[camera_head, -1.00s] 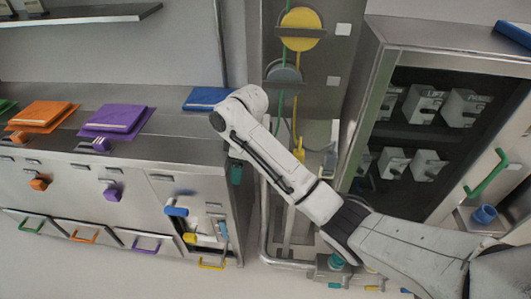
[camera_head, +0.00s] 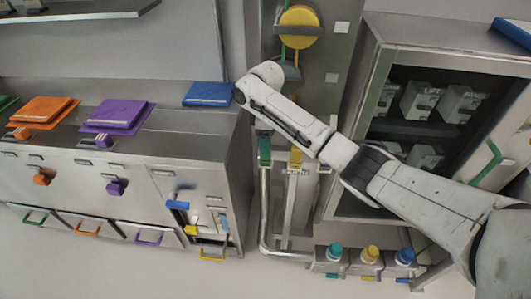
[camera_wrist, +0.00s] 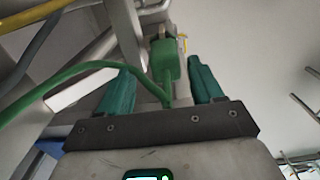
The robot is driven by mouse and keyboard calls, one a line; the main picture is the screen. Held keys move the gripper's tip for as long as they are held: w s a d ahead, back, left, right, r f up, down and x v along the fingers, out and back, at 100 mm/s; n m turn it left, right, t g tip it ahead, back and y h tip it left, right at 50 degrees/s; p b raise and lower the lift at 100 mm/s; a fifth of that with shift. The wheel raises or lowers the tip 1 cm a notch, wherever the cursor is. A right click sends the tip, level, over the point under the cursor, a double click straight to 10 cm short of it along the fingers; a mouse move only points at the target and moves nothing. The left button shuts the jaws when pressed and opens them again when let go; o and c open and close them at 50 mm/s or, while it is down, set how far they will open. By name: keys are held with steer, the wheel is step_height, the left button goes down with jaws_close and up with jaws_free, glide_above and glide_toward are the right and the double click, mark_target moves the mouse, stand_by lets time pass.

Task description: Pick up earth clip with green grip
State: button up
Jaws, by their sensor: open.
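In the wrist view, the earth clip's green grip (camera_wrist: 166,62) stands between the two teal fingers of my gripper (camera_wrist: 160,68). The gripper is open, with a gap showing on either side of the grip. How far the grip reaches between the fingers is unclear. A green cable (camera_wrist: 70,75) runs in from the left and bends down close to the grip.
A steel cabinet (camera_head: 445,32) with an open front stands at the right. A steel counter (camera_head: 60,150) with coloured folders is at the left. A row of teal, yellow and blue capped fittings (camera_head: 370,255) sits low in front. Metal pipes (camera_head: 265,215) run near the gripper.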

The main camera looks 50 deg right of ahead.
steer(key=shift+s+a+f+p, duration=0.15)
steer(key=shift+f+p, duration=0.05)
steer(key=shift+f, duration=0.9)
steer(key=shift+s+a+f+p, duration=0.1)
steer(key=shift+f+p, duration=0.05)
steer(key=shift+f, duration=0.95)
jaws_close()
steer(key=shift+r, duration=0.6)
step_height(320, 180, up, 2)
steer(key=shift+b, duration=0.5)
steer(key=s+r+p, duration=0.6)
steer(key=s+r, duration=0.4)
steer(key=s, duration=0.4)
steer(key=shift+a, duration=0.15)
